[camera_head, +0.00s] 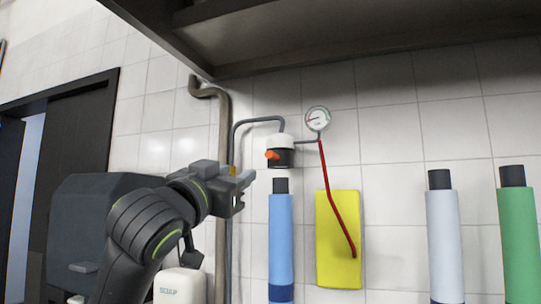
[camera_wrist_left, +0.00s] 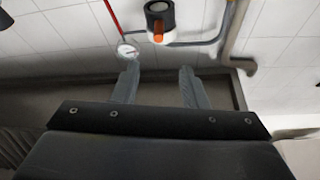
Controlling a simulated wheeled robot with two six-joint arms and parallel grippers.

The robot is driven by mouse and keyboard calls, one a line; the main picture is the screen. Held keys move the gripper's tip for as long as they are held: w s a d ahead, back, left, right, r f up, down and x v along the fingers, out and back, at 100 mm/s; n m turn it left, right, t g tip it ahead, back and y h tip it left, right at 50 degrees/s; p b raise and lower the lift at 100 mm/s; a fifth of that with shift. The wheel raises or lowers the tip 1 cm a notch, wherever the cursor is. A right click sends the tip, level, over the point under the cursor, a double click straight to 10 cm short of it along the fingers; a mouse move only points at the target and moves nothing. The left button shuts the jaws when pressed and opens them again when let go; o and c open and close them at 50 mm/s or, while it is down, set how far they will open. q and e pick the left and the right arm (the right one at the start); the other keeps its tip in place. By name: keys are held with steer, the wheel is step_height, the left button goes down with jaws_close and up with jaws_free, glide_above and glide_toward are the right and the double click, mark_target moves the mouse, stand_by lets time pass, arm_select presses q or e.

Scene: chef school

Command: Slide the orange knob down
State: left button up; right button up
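The orange knob (camera_head: 272,154) sticks out from the front of a black and white fitting (camera_head: 285,152) on the tiled wall. In the left wrist view the orange knob (camera_wrist_left: 158,33) is at the top centre, on its round dark and white fitting (camera_wrist_left: 159,15). My left gripper (camera_head: 245,190) is just left of and below the knob in the head view, apart from it. In the left wrist view my left gripper (camera_wrist_left: 158,86) has its two fingers spread with nothing between them. My right gripper is not in view.
A gauge (camera_head: 318,119) and red hose (camera_head: 333,195) are right of the knob, with a yellow panel (camera_head: 338,270) behind the hose. A grey pipe (camera_head: 222,130) runs on the left. A dark shelf (camera_head: 360,40) overhangs above. Blue (camera_head: 281,240), pale (camera_head: 443,240) and green (camera_head: 519,240) cylinders stand below.

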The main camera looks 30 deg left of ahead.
mark_target(271, 156)
arm_select(q)
steer(key=p+x, duration=0.8)
steer(key=x, duration=0.7)
steer(key=shift+w+d+r, duration=0.1)
steer(key=shift+w, duration=0.6)
jaws_close()
